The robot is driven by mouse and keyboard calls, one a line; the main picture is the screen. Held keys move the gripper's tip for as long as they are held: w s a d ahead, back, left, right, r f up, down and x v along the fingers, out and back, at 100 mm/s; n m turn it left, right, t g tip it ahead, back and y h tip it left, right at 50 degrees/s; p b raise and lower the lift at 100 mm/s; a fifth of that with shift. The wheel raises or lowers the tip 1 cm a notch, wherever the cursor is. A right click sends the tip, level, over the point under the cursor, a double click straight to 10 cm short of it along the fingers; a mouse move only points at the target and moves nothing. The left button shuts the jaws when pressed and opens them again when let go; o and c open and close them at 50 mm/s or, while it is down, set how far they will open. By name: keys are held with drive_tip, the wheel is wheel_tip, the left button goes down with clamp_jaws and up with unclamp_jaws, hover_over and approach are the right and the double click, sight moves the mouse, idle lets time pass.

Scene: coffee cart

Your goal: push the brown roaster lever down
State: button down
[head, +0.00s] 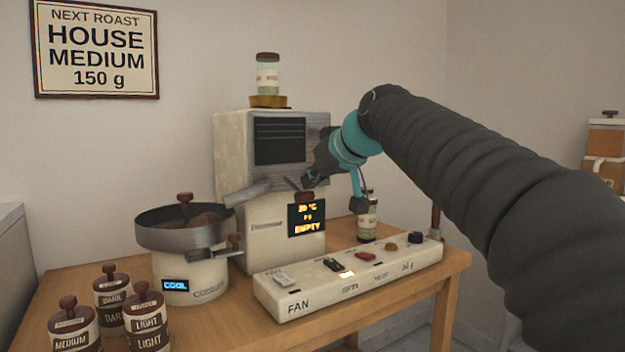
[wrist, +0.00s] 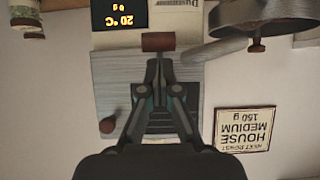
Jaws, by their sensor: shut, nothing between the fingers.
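The roaster (head: 232,160) is a cream machine with a grey metal front and a dark louvred panel. Its brown lever (head: 305,197) sticks out of the front just above the lit display, and in the wrist view it is a brown bar (wrist: 158,41) just past my fingertips. My gripper (head: 308,183) is shut and empty, with its tips just above the lever. It also shows shut in the wrist view (wrist: 158,62). I cannot tell whether the tips touch the lever. The display (head: 307,219) reads 20 °C and EMPTY. My gripper hides part of the roaster front.
A switch panel (head: 300,302) with several coloured switches lies in front. A round cooling pan (head: 160,236) stands left of the roaster, and several labelled canisters (head: 145,320) are front left. A jar (head: 268,75) stands on top; a bottle (head: 368,225) stands at right. A round brown knob (wrist: 107,125) shows beside my gripper.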

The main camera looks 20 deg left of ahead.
drive_tip(key=p+v, duration=0.2)
drive_tip(key=v, duration=1.1)
idle(0.4)
